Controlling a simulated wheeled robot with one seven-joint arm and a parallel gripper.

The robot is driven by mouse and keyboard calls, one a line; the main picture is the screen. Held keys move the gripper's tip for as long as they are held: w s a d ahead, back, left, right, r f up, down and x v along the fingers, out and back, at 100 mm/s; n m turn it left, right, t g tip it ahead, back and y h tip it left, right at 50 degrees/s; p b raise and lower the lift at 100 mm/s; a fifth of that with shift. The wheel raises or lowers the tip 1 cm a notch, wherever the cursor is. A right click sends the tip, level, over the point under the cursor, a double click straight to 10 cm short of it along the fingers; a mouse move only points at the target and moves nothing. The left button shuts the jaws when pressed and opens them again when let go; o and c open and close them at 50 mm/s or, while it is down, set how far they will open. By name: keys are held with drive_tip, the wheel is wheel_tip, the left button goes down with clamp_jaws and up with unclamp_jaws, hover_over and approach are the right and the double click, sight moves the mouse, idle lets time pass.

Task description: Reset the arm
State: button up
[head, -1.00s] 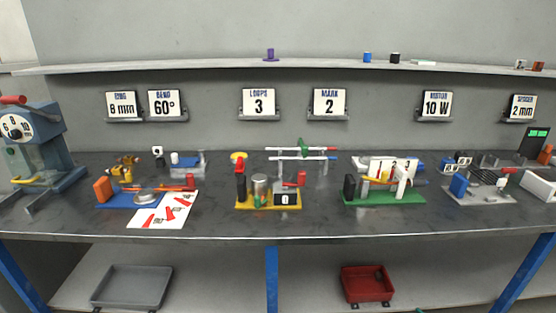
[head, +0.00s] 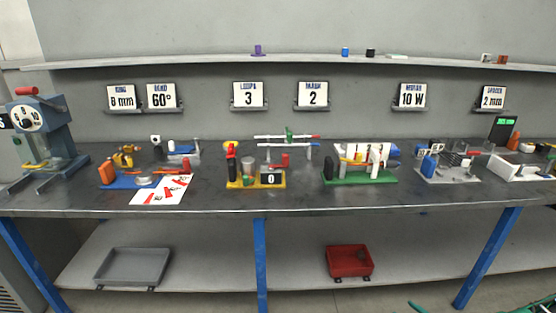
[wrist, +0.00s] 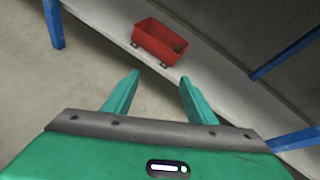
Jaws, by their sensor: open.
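My gripper (wrist: 158,88) is green and shows in the wrist view with its two fingers apart and nothing between them. It points down toward the floor and the lower shelf, with the red bin (wrist: 160,42) beyond its fingertips. In the head view only a small green part of my arm shows at the bottom right edge; the fingers are not clear there.
A long workbench (head: 300,203) carries several fixtures, including a blue press (head: 42,135) at the left. Sign cards stand behind, below an upper shelf (head: 300,62). A grey bin (head: 133,266) and the red bin (head: 349,262) sit on the lower shelf between blue legs (head: 261,265).

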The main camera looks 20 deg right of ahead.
drive_tip(key=w+a+r+n+g+y, duration=0.1)
drive_tip(key=a+r+n+g, duration=0.4)
drive_tip(key=r, duration=0.6)
drive_tip(key=a+r+n+g+y, duration=0.2)
drive_tip(key=r+n, duration=0.6)
drive_tip(key=r, duration=0.2)
drive_tip(key=w+a+r+n+g+y, duration=0.1)
drive_tip(key=a+r+n+g, duration=0.4)
drive_tip(key=r, duration=0.6)
drive_tip(key=s+a+r+n+h, duration=0.1)
drive_tip(key=s+a+r+n, duration=0.1)
drive_tip(key=s+a+r, duration=0.2)
drive_tip(key=s+a+r+n+h, duration=0.1)
drive_tip(key=s+a+r+n, duration=0.2)
drive_tip(key=s+r, duration=0.5)
drive_tip(key=s+a+r+n+g+h, duration=0.1)
drive_tip(key=s+a+r+n, duration=0.2)
drive_tip(key=r, duration=0.6)
drive_tip(key=s+a, duration=0.2)
drive_tip(key=s, duration=0.1)
drive_tip(key=shift+s+h, duration=0.3)
drive_tip(key=shift+w, duration=0.1)
drive_tip(key=shift+w+f, duration=0.25)
drive_tip(key=shift+w, duration=0.25)
